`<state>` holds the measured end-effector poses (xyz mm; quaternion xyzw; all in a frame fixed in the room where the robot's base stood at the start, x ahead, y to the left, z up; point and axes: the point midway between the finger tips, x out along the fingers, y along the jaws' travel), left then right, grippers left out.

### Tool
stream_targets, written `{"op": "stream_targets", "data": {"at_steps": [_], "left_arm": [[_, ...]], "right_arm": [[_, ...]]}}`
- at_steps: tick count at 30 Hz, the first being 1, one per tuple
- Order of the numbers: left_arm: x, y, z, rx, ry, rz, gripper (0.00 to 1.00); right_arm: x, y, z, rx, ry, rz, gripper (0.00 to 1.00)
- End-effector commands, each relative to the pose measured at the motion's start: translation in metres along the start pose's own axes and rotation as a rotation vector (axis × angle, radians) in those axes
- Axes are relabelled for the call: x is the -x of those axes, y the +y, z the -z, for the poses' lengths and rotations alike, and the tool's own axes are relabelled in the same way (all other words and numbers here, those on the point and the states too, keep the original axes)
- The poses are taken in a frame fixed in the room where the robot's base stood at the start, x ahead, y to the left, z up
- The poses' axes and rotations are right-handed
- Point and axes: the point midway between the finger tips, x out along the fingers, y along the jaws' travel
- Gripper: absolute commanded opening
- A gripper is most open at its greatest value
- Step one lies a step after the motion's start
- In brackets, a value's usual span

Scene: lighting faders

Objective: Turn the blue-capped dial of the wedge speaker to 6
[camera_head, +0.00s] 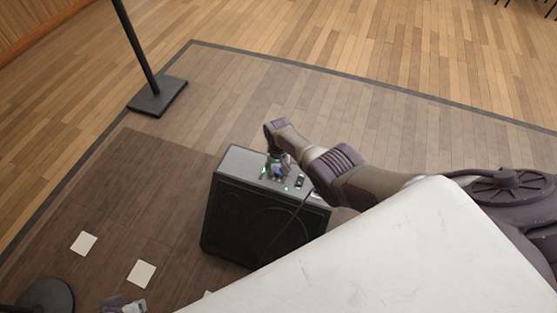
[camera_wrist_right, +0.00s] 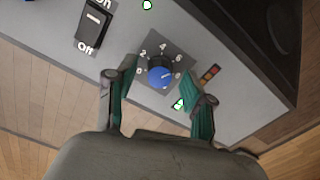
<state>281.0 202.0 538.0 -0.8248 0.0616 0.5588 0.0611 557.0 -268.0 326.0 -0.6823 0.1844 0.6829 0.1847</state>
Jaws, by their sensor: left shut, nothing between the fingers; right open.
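The wedge speaker (camera_head: 262,218) is a dark box with a grey control panel, standing on the floor. In the right wrist view the blue-capped dial (camera_wrist_right: 160,76) sits on its panel (camera_wrist_right: 205,30), with printed numbers around it. A pale mark shows on the cap, but its exact reading is unclear. My right gripper (camera_head: 277,170) is over the panel. In its wrist view its green fingers (camera_wrist_right: 156,82) are open, one on each side of the dial, with visible gaps. My left gripper (camera_head: 122,304) is at the bottom left edge, shut and empty, away from the speaker.
An On/Off rocker switch (camera_wrist_right: 92,24) sits left of the dial. A small orange-brown part (camera_wrist_right: 209,74) is right of it. Green lights mark the panel. A stand base (camera_head: 157,96) is behind the speaker. White floor squares (camera_head: 141,273) lie left. The floor behind is open.

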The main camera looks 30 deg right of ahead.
Motion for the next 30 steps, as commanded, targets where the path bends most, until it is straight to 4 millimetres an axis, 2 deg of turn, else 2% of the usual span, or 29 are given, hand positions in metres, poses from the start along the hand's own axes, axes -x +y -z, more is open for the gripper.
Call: {"op": "stream_targets", "data": {"at_steps": [9,24,30], "left_arm": [[0.0,0.0,0.0,0.001,0.0,0.0,0.0],[0.0,0.0,0.0,0.001,0.0,0.0,0.0],[0.0,0.0,0.0,0.001,0.0,0.0,0.0]], "right_arm": [[0.027,0.001,0.0,0.0,0.004,0.001,0.53],[0.106,0.0,0.0,0.0,0.003,0.0,0.53],[0.117,0.001,0.0,-0.001,0.001,-0.001,0.53]]}}
